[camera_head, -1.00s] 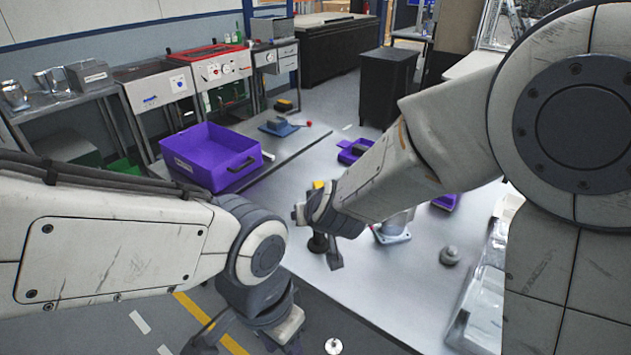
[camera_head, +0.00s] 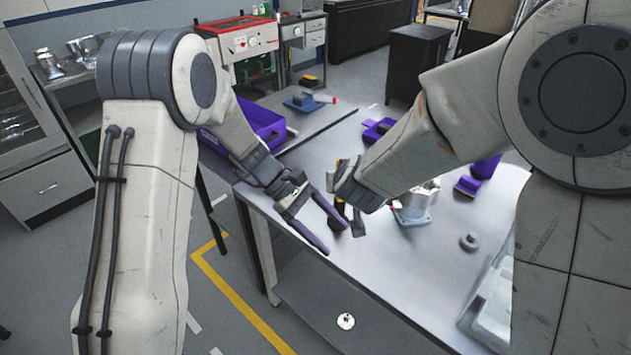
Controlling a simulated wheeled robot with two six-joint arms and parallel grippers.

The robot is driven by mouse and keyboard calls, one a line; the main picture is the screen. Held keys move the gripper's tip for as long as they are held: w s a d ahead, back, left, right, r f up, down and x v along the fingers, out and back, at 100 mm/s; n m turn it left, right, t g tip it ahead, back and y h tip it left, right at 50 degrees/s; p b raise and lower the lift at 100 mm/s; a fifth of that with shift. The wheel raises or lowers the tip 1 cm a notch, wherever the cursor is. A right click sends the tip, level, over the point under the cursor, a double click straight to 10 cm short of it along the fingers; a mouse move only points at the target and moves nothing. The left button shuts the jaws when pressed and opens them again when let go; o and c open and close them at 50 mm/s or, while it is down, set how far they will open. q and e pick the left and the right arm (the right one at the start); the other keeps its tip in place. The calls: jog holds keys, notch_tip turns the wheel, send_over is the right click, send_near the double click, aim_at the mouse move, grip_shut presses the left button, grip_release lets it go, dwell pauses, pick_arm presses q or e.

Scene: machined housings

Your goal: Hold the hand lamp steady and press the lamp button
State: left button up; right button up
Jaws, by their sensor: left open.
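The hand lamp (camera_head: 332,181) is small, with a yellowish upper part and a dark lower part. It is upright by the table's near left edge, mostly hidden by my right gripper (camera_head: 353,220). My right gripper seems shut around it; its contact with the lamp is hidden. I cannot make out the lamp's button. My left gripper (camera_head: 336,240) is open and empty, its two long dark fingers spread and pointing down right. Its tips are just in front of the lamp in the picture, apart from it as far as I can tell.
The grey table (camera_head: 420,275) has a machined housing (camera_head: 413,208) on a blue base and a small grey knob (camera_head: 469,241). A purple bin (camera_head: 262,122) stands behind my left arm. The table's middle front is clear.

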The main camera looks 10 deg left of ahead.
pick_arm(q)
jog(key=w+a+f+n+t+h, duration=0.1)
jog(key=w+a+n+t+h, duration=0.15)
jog(key=w+n, duration=0.4)
jog(key=w+a+f+n+t+h, duration=0.1)
jog(key=w+a+n+t, duration=0.2)
jog(key=w, duration=0.7)
jog(key=w+x, duration=0.1)
jog(key=x, duration=1)
jog(key=shift+d+r+t, duration=0.3)
jog(key=shift+t, duration=0.15)
jog(key=shift+m, duration=0.25)
grip_shut()
pick_arm(e)
grip_shut()
dwell(1.5)
